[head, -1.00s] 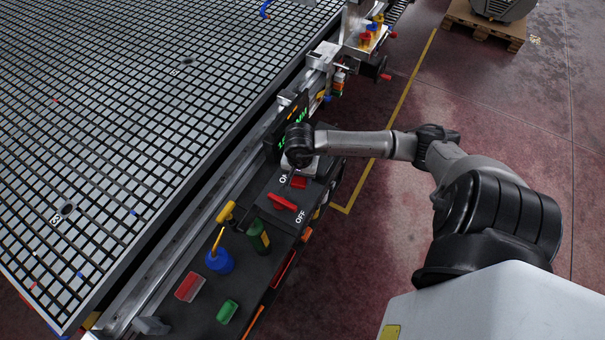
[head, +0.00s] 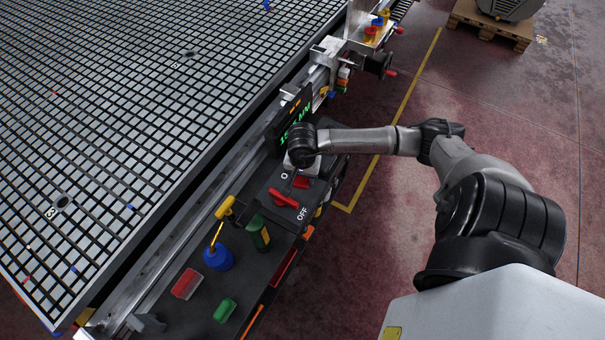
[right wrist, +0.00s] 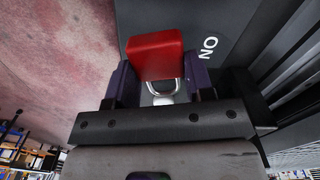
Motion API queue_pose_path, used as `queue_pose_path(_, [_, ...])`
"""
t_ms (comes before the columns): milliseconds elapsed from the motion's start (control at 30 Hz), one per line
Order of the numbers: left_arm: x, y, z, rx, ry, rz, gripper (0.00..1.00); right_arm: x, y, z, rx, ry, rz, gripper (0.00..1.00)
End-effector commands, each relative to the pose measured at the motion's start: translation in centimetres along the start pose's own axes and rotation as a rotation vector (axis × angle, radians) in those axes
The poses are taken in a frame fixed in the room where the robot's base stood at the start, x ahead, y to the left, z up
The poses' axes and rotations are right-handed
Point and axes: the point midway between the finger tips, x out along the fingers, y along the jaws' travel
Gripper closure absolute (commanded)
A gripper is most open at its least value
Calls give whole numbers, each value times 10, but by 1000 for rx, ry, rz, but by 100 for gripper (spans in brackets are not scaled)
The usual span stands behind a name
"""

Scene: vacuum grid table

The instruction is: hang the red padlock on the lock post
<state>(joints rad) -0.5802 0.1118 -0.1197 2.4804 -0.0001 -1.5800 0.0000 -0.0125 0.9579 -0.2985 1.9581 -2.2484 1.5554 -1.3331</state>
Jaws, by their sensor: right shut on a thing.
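The red padlock (right wrist: 155,52) is between the fingers of my right gripper (right wrist: 159,66) in the right wrist view. The gripper is shut on its red body. Its silver shackle (right wrist: 167,85) points back toward the palm. In the head view the padlock (head: 301,182) shows as a small red piece just below my right gripper (head: 302,162), over the dark control ledge near the "ON" label. I cannot make out the lock post clearly; a pale rounded piece (right wrist: 162,99) shows by the shackle. My left gripper is out of view.
A red switch handle (head: 284,198) lies close below the padlock. The grid table (head: 120,120) fills the left.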

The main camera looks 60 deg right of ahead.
Motion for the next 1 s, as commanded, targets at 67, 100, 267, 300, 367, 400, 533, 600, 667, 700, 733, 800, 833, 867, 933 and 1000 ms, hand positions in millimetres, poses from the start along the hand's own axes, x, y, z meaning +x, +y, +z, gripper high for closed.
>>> queue_pose_path(67, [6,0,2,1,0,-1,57,6,0,0,0,1,0,79])
queue_pose_path(100, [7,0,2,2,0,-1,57,8,0,0,0,1,0,79])
queue_pose_path(267, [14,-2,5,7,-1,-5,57,15,0,-1,0,1,-1,79])
queue_pose_path(300, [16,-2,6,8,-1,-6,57,17,0,-1,1,2,-2,79])
queue_pose_path(367, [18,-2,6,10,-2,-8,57,20,0,-1,1,2,-2,79])
queue_pose_path(400, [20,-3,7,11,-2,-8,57,22,0,-1,1,2,-2,79])
queue_pose_path(533, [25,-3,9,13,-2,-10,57,28,0,-1,1,2,-1,79])
queue_pose_path(600, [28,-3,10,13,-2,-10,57,32,0,0,1,2,-1,79])
queue_pose_path(667, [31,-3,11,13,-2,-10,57,34,0,0,1,2,-1,79])
queue_pose_path(700, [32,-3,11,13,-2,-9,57,36,0,0,1,2,-1,79])
queue_pose_path(733, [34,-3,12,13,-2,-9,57,38,0,-1,1,2,-1,79])
queue_pose_path(800, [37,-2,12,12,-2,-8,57,41,0,-1,1,2,-1,79])
queue_pose_path(833, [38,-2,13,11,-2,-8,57,42,0,-1,1,2,-1,79])
queue_pose_path(867, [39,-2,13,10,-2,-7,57,44,0,-1,1,2,-1,79])
queue_pose_path(933, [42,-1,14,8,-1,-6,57,47,0,-1,0,1,-1,79])
queue_pose_path(1000, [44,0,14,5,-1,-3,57,50,0,0,0,1,-1,79])
